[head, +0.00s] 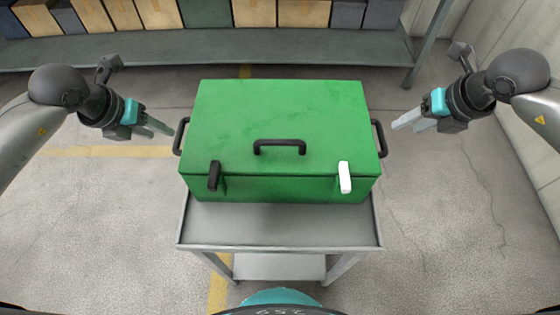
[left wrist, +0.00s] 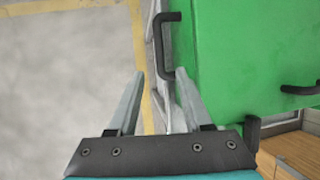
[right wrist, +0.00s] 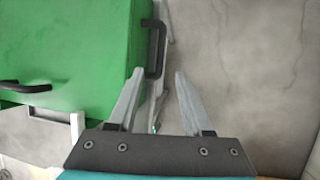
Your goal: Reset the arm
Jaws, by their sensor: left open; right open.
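My left gripper (head: 160,126) is open and empty, just left of the green case's left side handle (head: 181,136). My right gripper (head: 405,123) is open and empty, just right of the case's right side handle (head: 379,138). In the left wrist view the left fingers (left wrist: 160,90) are spread, with the dark side handle (left wrist: 162,45) beyond them. In the right wrist view the right fingers (right wrist: 155,95) are spread, with the other side handle (right wrist: 154,48) beyond them. Neither gripper appears to hold anything.
The closed green case (head: 275,115) sits on a grey cart (head: 280,222). Its front has a black latch (head: 214,176) and a white latch (head: 344,177); its lid has a black handle (head: 279,146). A shelf (head: 220,48) with several boxes stands behind. The floor on both sides is clear.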

